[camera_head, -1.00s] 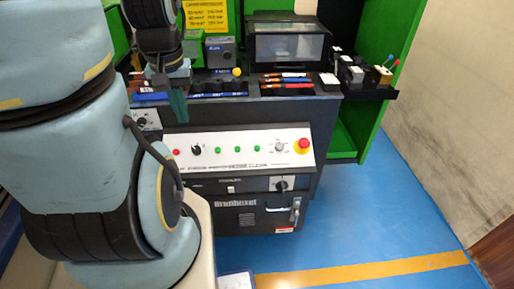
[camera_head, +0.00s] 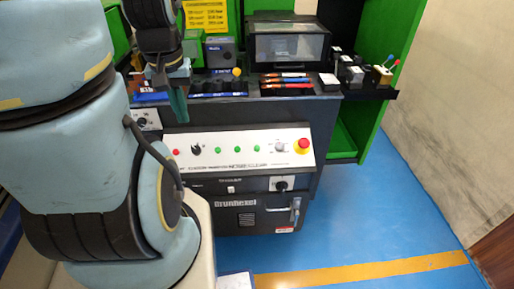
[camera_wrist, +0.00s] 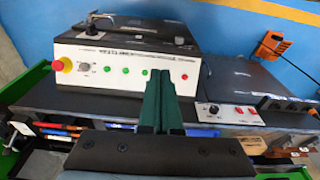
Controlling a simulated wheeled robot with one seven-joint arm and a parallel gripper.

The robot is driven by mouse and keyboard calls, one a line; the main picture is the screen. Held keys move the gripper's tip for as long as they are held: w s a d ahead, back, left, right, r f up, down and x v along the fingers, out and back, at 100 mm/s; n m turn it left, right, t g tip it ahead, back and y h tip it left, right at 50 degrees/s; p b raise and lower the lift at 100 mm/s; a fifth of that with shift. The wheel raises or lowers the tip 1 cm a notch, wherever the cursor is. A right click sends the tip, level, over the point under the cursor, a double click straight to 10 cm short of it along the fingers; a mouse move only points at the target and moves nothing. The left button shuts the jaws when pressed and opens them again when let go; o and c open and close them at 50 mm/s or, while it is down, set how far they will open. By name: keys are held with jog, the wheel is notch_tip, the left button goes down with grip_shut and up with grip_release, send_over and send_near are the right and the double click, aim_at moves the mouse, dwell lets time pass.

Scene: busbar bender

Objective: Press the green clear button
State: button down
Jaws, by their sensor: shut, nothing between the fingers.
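The white control panel (camera_head: 245,150) sits on the sloped front of the dark machine, and also shows in the wrist view (camera_wrist: 120,84). It carries a row of three green buttons (camera_head: 241,149); in the wrist view they sit left of my fingers, the nearest one (camera_wrist: 145,72) right beside them. Their labels are too small to read, so I cannot tell which is clear. My gripper (camera_head: 180,112) has dark green fingers. It is shut and empty, above the panel's left part. In the wrist view the fingertips (camera_wrist: 159,74) overlap the panel and hide part of it; contact is not visible.
A red emergency stop (camera_head: 303,146) and a selector knob (camera_head: 280,146) are at the panel's right end. A black knob (camera_head: 196,148) and a small red light (camera_head: 176,152) are at its left. Tools in black trays (camera_head: 225,86) lie behind the panel. Blue floor is clear at right.

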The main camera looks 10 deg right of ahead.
jog(key=shift+d, duration=0.1)
jog(key=w+d+f+m+t+p, duration=0.2)
jog(key=w+d+f+m, duration=0.15)
jog(key=w+d, duration=0.35)
jog(key=w+d+f+m+t+p, duration=0.1)
jog(key=w+d+f+m+t, duration=0.3)
jog(key=d, duration=0.6)
jog(key=s+d+f+m+t+y+p, duration=0.1)
jog(key=f+m+t+y+p, duration=0.1)
jog(key=f+m+y, duration=0.1)
jog(key=s+d+f+m+t+y+p, duration=0.1)
jog(key=d+f+m+t+y, duration=0.1)
jog(key=f+m, duration=0.4)
jog(key=shift+s+m+t+y+p, duration=0.35)
jog(key=shift+t+y+p, duration=0.05)
jog(key=shift+f, duration=0.1)
